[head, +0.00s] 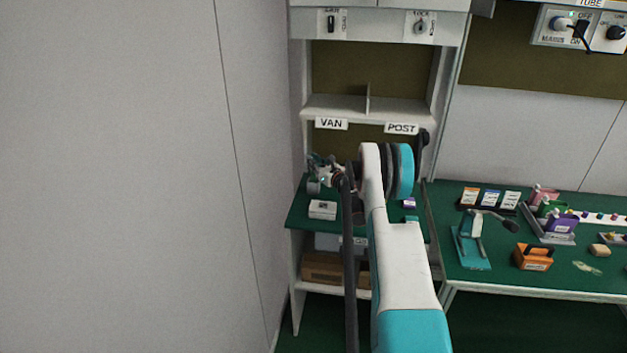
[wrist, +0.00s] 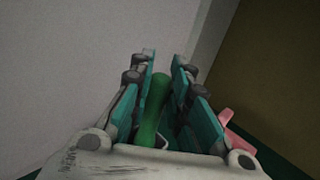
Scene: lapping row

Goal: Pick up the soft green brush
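The green brush (wrist: 151,112) shows in the wrist view as a smooth green stem with a rounded upper end. It lies between the two teal fingers of my gripper (wrist: 169,75), close against the left one. Whether the right finger touches it I cannot tell. Its lower end is hidden behind the gripper's body. In the head view my gripper (head: 322,178) is above the left side of the small green-topped table, partly hidden by my arm. The brush cannot be made out there.
A pink thing (wrist: 238,135) is right of my gripper in the wrist view. A white box (head: 322,210) sits on the small table (head: 298,215). The VAN and POST shelf (head: 345,105) is behind, and a plain wall (head: 250,150) closes the left. A larger bench (head: 500,278) at right holds several items.

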